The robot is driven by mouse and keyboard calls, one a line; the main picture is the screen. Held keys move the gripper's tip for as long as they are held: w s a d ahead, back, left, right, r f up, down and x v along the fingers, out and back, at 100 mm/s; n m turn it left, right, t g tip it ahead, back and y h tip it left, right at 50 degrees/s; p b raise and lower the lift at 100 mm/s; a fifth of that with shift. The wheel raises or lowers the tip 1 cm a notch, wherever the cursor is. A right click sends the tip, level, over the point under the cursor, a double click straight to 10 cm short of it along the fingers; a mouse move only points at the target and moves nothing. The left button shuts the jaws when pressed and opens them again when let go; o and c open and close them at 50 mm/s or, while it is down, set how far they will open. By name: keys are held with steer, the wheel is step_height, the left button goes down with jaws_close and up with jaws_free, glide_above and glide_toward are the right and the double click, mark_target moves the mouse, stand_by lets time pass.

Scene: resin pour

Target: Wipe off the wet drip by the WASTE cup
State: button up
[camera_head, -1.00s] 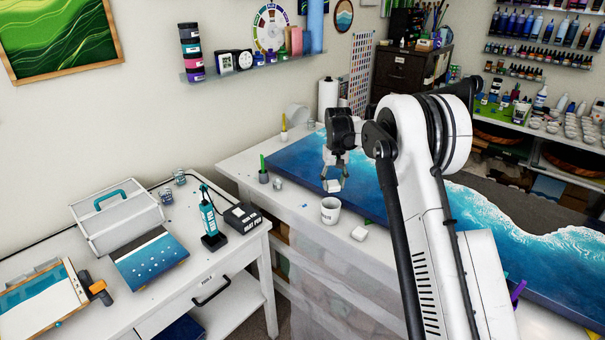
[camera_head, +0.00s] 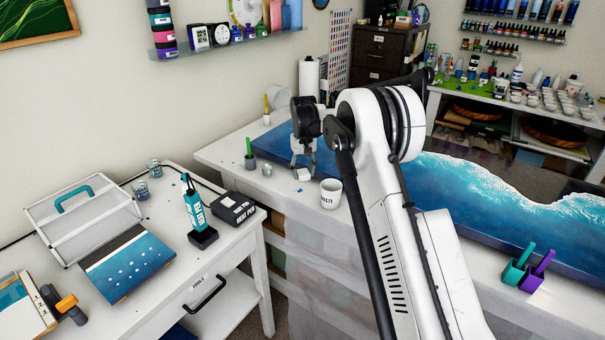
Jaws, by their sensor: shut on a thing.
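The white WASTE cup (camera_head: 331,194) stands upright on the white bench in front of the blue resin panel (camera_head: 275,147), its lettering small. My gripper (camera_head: 304,165) points down just left of and behind the cup, shut on a small white wipe (camera_head: 304,175). The wipe is low, at about the bench top; I cannot tell whether it touches.
A grey pot (camera_head: 250,162) with a green stick and a small clear cup (camera_head: 267,170) stand left of my gripper. Teal and purple holders (camera_head: 518,271) sit at the front right. The side table (camera_head: 150,200) holds a torch (camera_head: 195,215) and a black box (camera_head: 233,209).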

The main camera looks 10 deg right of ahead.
mark_target(295, 189)
steer(key=shift+f+b, duration=0.65)
steer(key=shift+f, duration=2.05)
steer(key=shift+f+b, duration=0.5)
steer(key=shift+f, duration=0.1)
steer(key=shift+w+a, duration=0.1)
steer(key=shift+w+a+r, duration=0.1)
steer(key=shift+w+a, duration=0.5)
steer(key=shift+w+a+b, duration=0.1)
steer(key=shift+w+b, duration=0.05)
steer(key=shift+b, duration=0.15)
steer(key=shift+w+a, duration=0.55)
steer(key=shift+f+b, duration=0.2)
steer(key=shift+b, duration=0.3)
